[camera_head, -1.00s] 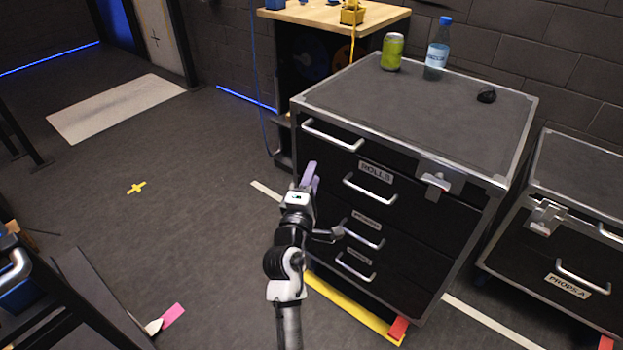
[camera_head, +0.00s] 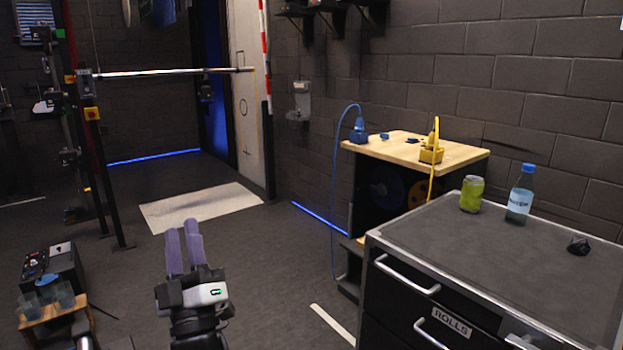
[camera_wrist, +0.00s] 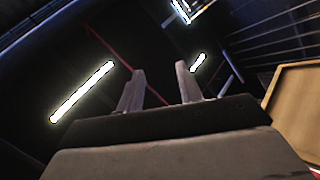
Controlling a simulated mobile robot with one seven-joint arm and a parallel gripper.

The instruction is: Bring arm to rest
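My gripper (camera_head: 184,246) is at the lower left of the head view, with its two purple fingers pointing up. It stands over open floor, left of the black drawer cabinet (camera_head: 480,240), and touches nothing there. In the wrist view the two fingers (camera_wrist: 158,90) stand apart with an empty gap between them. That view looks up at a dark ceiling with bright light strips. Most of my arm below the gripper is outside the head view.
A green can (camera_head: 472,194), a blue-capped bottle (camera_head: 520,195) and a small black lump (camera_head: 578,246) stand on the cabinet. A wooden-topped bench (camera_head: 400,150) stands behind it. A small wooden stand with cups (camera_head: 52,310) is at lower left. The floor near the pale mat (camera_head: 200,207) is clear.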

